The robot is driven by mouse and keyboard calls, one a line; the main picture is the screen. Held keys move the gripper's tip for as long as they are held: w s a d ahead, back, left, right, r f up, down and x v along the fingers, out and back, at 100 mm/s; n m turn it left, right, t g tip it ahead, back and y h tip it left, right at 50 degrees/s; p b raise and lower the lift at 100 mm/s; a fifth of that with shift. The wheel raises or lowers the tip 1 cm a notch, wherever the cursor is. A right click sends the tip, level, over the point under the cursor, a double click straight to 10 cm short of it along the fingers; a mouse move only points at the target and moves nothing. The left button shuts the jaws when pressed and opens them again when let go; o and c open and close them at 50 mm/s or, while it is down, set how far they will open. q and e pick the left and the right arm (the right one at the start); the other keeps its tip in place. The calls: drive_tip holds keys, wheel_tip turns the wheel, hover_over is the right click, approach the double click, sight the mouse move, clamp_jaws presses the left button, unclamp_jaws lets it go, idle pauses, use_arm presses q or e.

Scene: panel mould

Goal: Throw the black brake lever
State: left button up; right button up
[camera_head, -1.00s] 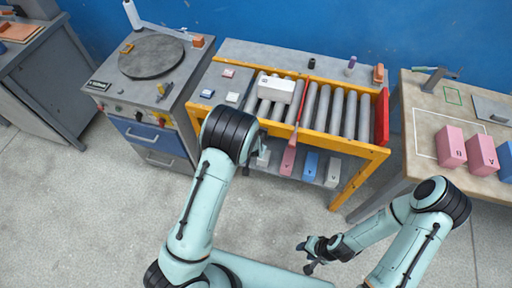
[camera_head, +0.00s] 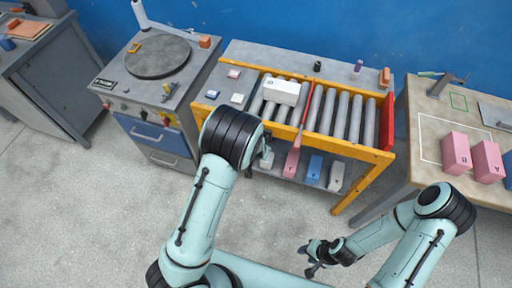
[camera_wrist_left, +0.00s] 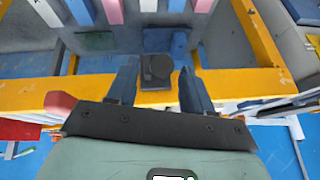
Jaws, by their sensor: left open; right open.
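In the left wrist view, a black block with a rounded knob (camera_wrist_left: 157,68), which looks like the brake lever's grip, stands at the yellow frame rail (camera_wrist_left: 225,82). My left gripper (camera_wrist_left: 155,84) is open, with one finger on each side of the black part. I cannot tell whether the fingers touch it. My right gripper (camera_head: 311,261) is open and empty, low over the floor.
The roller table (camera_head: 345,147) carries a white block (camera_head: 282,92) and a red bar (camera_head: 294,156); blocks lie on its lower shelf. A turntable cabinet (camera_head: 155,57) stands left, and a bench with pink blocks (camera_head: 456,153) stands right. The floor in front is clear.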

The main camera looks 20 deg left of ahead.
use_arm(q)
drive_tip(key=v, duration=1)
use_arm(e)
drive_tip(key=shift+w+r, duration=0.3)
drive_tip(key=shift+w, duration=0.1)
use_arm(q)
drive_tip(key=s+a+f+n+g, duration=0.1)
drive_tip(key=s+a+f+g, duration=0.1)
drive_tip(key=s+f, duration=0.45)
drive_tip(key=s+a+f+n+g, duration=0.15)
drive_tip(key=s+f, duration=0.25)
drive_tip(key=f, duration=0.5)
drive_tip(key=s+d+f+n+g+h, duration=0.1)
drive_tip(key=s+d+f+h, duration=0.1)
drive_tip(key=s, duration=0.4)
drive_tip(key=s+d+f+n+g+h, duration=0.1)
drive_tip(key=s+d+f+n+h, duration=0.1)
drive_tip(key=s, duration=0.4)
wheel_tip(320, 180, down, 2)
drive_tip(key=shift+d+f+h, duration=0.2)
drive_tip(key=shift+d+h, duration=0.3)
drive_tip(key=shift+d, duration=0.55)
